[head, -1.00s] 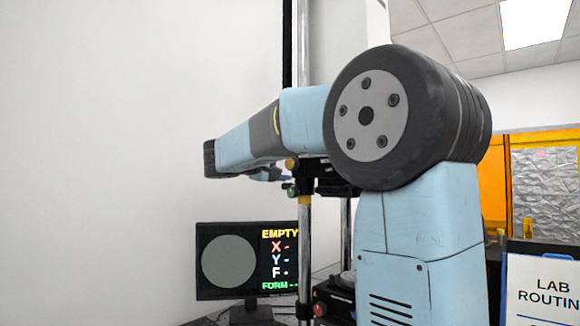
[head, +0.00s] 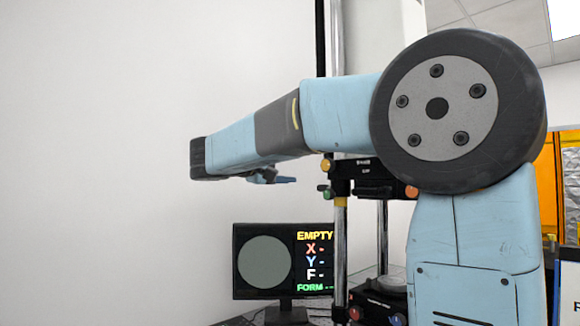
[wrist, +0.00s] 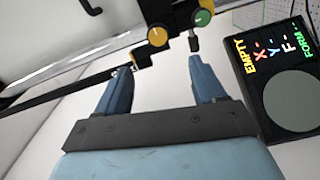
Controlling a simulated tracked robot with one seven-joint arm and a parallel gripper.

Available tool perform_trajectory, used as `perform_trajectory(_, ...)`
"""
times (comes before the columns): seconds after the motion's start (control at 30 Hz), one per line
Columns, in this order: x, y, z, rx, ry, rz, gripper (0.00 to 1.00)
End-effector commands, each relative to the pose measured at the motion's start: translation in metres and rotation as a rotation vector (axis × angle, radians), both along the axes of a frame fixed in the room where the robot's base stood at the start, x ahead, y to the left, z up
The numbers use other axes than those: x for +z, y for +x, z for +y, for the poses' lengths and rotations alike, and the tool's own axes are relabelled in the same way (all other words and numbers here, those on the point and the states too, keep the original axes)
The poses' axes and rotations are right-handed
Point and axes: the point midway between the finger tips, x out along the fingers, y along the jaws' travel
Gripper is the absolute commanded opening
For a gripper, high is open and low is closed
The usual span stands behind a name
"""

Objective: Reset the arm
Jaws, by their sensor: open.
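My gripper (wrist: 163,88) shows in the wrist view with its two blue fingers apart and nothing between them. In the head view my gripper (head: 275,178) shows only in part, beneath the far end of my arm, which stretches to the left across the picture. The interferometer (head: 360,185) stands behind my arm, with chrome posts and a black bracket carrying orange and green knobs. In the wrist view the bracket's knobs (wrist: 160,36) are just beyond the fingertips, apart from them as far as I can tell. My arm hides much of the instrument.
A monitor (head: 265,262) on the bench reads EMPTY, with a grey disc and blank X, Y, F and FORM values. It also shows in the wrist view (wrist: 292,100) at the right. The wall side at the left is free. Orange panels (head: 570,190) stand at the far right.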

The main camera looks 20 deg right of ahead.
Motion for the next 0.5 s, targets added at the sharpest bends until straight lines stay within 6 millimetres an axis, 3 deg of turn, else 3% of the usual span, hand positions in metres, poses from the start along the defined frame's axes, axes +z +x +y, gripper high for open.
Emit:
perform_trajectory(0.33, -0.002, -0.002, -0.003, 0.0, 0.008, 0.007, 0.69)
perform_trajectory(0.5, -0.031, -0.027, -0.023, 0.007, 0.119, 0.076, 0.69)
